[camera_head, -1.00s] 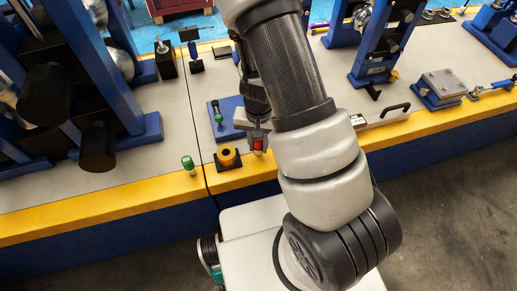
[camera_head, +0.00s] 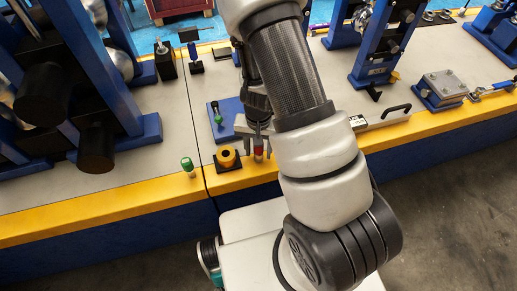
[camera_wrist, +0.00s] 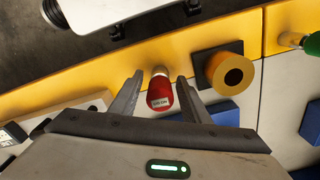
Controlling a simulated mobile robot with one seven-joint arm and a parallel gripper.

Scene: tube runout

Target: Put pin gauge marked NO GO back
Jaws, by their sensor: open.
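The NO GO pin gauge has a red handle with a small white label, in the wrist view (camera_wrist: 160,95) and the head view (camera_head: 259,150). It appears upright at the yellow front strip of the bench, its pale metal end towards the strip; whether it sits in a hole is hidden. My gripper (camera_wrist: 160,80) is open, with one finger on each side of the red handle and a gap to both. It also shows in the head view (camera_head: 259,147). A green-handled gauge (camera_head: 187,164) stands on the strip further left.
A yellow ring on a dark square base (camera_head: 227,158) stands close beside the red gauge. A blue plate with a green knob (camera_head: 218,117) lies behind it. A grey bar with a black handle (camera_head: 382,118) is to the right. Bare bench lies left of the blue plate.

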